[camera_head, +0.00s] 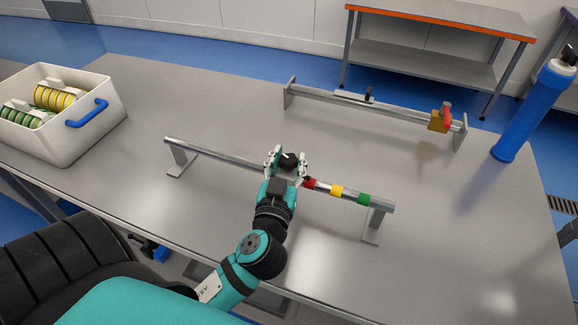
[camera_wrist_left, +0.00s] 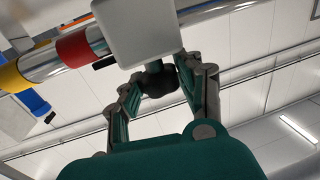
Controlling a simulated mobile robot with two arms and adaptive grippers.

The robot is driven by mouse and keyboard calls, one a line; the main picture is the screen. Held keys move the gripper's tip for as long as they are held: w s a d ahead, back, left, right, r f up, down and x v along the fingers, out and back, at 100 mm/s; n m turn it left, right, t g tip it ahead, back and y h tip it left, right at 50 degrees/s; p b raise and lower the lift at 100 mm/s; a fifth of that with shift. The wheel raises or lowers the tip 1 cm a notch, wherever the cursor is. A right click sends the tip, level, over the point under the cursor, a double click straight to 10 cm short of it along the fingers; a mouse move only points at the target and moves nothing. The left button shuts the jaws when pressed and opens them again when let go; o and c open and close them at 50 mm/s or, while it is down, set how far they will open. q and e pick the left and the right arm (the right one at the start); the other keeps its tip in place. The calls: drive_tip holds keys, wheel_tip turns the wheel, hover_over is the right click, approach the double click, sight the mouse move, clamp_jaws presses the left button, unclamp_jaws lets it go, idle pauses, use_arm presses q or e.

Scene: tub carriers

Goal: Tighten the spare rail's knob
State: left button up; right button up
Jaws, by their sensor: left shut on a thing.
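The front rail (camera_head: 225,157) is a round metal bar on two end stands, with red (camera_head: 310,183), yellow (camera_head: 336,191) and green (camera_head: 363,200) bands on its right half. My left gripper (camera_head: 287,158) is at the middle of this rail, just left of the red band. Its fingers are shut on a black knob (camera_wrist_left: 157,82). In the left wrist view the knob joins a pale block (camera_wrist_left: 135,32) at the rail, beside the red band (camera_wrist_left: 78,48). The fingers partly hide the knob. The pictures do not label which rail is the spare. My right gripper is not in view.
A second rail (camera_head: 400,109) stands behind, with a small black upright piece (camera_head: 369,94) and a yellow block (camera_head: 438,122) with a red part. A white tub (camera_head: 95,135) with yellow and green discs is at left. A blue cylinder (camera_head: 528,118) stands at right.

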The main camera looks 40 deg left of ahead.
use_arm(q)
drive_tip(key=m+t+h, duration=0.1)
drive_tip(key=m+h, duration=0.1)
drive_tip(key=h, duration=0.1)
drive_tip(key=shift+a+r, duration=0.1)
drive_tip(key=m+h+p, duration=0.1)
drive_tip(key=h, duration=0.1)
drive_tip(key=shift+r+m+h, duration=0.1)
drive_tip(key=shift+m+h, duration=0.3)
drive_tip(key=m+h+p, duration=0.1)
drive_tip(key=m+h, duration=0.1)
drive_tip(key=h, duration=0.1)
drive_tip(key=m+h+p, duration=0.2)
drive_tip(key=h, duration=0.2)
drive_tip(key=shift+a+m+g, duration=0.1)
drive_tip(key=shift+m+g, duration=0.2)
drive_tip(key=m+g+h, duration=0.1)
drive_tip(key=m+h, duration=0.1)
drive_tip(key=h, duration=0.1)
drive_tip(key=shift+p, duration=0.3)
drive_tip(key=shift+m+g+h, duration=0.9)
drive_tip(key=shift+h, duration=0.5)
drive_tip(key=shift+f+m+g, duration=0.2)
drive_tip(key=shift+m+g, duration=0.1)
drive_tip(key=shift+g, duration=0.1)
